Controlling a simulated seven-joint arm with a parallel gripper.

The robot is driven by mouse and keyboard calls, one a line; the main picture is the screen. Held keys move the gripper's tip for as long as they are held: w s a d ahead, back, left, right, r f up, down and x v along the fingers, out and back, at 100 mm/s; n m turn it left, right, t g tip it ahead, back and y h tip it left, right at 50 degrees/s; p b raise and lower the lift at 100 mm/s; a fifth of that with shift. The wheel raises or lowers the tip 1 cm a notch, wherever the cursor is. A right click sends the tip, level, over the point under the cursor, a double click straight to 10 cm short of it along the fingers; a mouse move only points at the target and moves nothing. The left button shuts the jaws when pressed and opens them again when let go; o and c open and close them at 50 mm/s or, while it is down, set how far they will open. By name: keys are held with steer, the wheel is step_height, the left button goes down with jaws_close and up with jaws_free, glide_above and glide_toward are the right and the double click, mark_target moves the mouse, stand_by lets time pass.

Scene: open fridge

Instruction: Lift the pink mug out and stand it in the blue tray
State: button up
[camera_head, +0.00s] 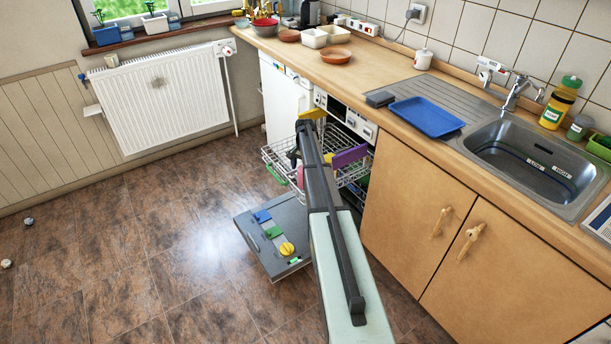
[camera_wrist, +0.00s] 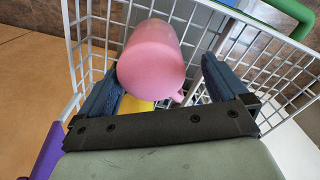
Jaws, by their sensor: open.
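The pink mug (camera_wrist: 152,58) is in the white wire rack, with what looks like its closed round end toward the wrist camera. Its handle (camera_wrist: 179,96) shows at the lower right. My gripper (camera_wrist: 162,68) is open, with one dark blue finger left of the mug and the other to its right, with a gap on the right. I cannot tell how deep the fingers reach. In the head view a pink patch (camera_head: 300,177) shows beside my arm; my arm hides most of that area. The blue tray (camera_head: 426,117) lies on the counter left of the sink and looks empty.
The wire rack (camera_head: 275,160) of the open dishwasher surrounds the mug. A purple item (camera_head: 349,156) stands in the rack, and a yellow item (camera_wrist: 136,106) lies below the mug.

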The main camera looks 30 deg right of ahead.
steer(key=shift+s+d+f, duration=0.1)
steer(key=shift+s+f, duration=0.1)
steer(key=shift+f, duration=1.1)
steer(key=shift+s+f, duration=0.15)
steer(key=shift+f, duration=1.15)
steer(key=c, duration=1.2)
steer(key=shift+r, duration=5)
steer(key=shift+c, duration=0.2)
